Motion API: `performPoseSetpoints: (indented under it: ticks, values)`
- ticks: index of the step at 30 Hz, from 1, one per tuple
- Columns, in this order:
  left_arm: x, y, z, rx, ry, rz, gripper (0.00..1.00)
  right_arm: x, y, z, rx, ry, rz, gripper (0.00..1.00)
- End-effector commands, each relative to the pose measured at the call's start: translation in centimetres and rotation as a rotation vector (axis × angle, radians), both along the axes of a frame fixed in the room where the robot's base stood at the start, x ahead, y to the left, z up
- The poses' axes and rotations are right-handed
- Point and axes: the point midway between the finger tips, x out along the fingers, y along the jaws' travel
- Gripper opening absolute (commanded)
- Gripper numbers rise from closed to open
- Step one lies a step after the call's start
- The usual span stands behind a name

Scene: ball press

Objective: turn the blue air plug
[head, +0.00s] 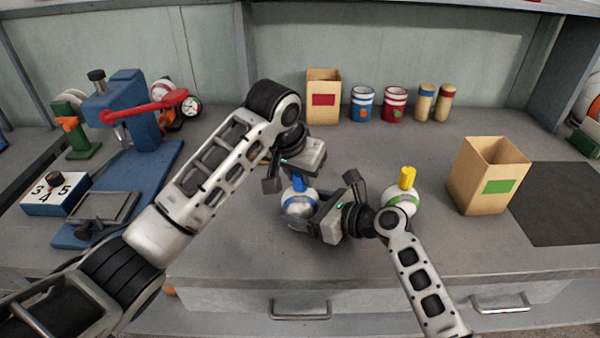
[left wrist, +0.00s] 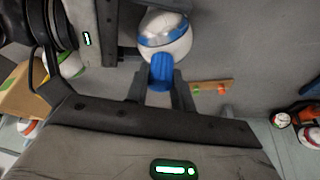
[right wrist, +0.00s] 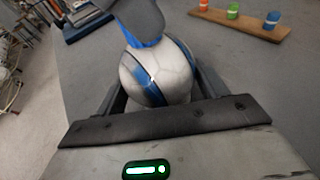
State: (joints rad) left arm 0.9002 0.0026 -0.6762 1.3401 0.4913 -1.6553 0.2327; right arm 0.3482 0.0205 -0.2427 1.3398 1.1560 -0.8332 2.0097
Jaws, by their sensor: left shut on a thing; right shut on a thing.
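A white ball with blue bands (head: 299,204) is above the workbench, with the blue plug (head: 298,184) standing up from its top. My left gripper (left wrist: 161,92) is shut on the blue plug (left wrist: 162,70), with one finger on each side of it. My right gripper (right wrist: 160,92) is shut around the ball (right wrist: 158,76) from the side. In the right wrist view, my left gripper's finger covers most of the plug, leaving a blue edge above the ball. The plug is seated in the ball; how far it is turned cannot be told.
A white-green ball with a yellow plug (head: 407,178) stands just right of my right gripper. A box with a green label (head: 480,175) is further right. A blue press with a red lever (head: 120,115) stands left. A red-label box (head: 323,97) and several cans are behind.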

Motion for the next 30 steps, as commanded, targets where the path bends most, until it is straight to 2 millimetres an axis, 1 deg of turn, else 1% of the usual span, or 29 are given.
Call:
performPoseSetpoints:
  ticks: [3,6,15,16,17,18,26,30]
  values:
    - [0.0,0.0,0.1,-0.001,-0.001,-0.111,0.01,0.0,0.0,-0.1,-0.002,0.001,-0.001,0.57]
    - [0.0,0.0,0.1,-0.001,-0.002,-0.16,0.01,0.0,-0.1,-0.1,-0.002,0.001,-0.001,0.57]
    - [0.0,0.0,0.1,-0.001,-0.003,-0.172,0.01,0.0,-0.1,-0.1,-0.002,0.002,-0.002,0.57]
    - [0.0,-0.1,0.1,-0.001,-0.003,-0.171,0.32,0.0,-0.1,-0.2,-0.002,0.002,-0.002,0.57]
    - [0.0,-0.1,0.1,-0.001,-0.003,-0.171,0.4,0.0,-0.1,-0.2,-0.002,0.002,-0.002,0.57]
    - [0.0,0.0,0.1,-0.001,-0.003,-0.171,0.46,0.0,-0.1,-0.1,-0.002,0.002,-0.002,0.57]
    - [0.0,0.0,0.1,0.0,-0.002,-0.17,0.46,0.0,-0.1,-0.1,-0.001,0.0,-0.001,0.57]
    - [-0.2,0.2,1.1,-0.001,-0.006,-0.169,0.46,0.0,0.0,0.0,-0.001,0.0,-0.001,0.57]
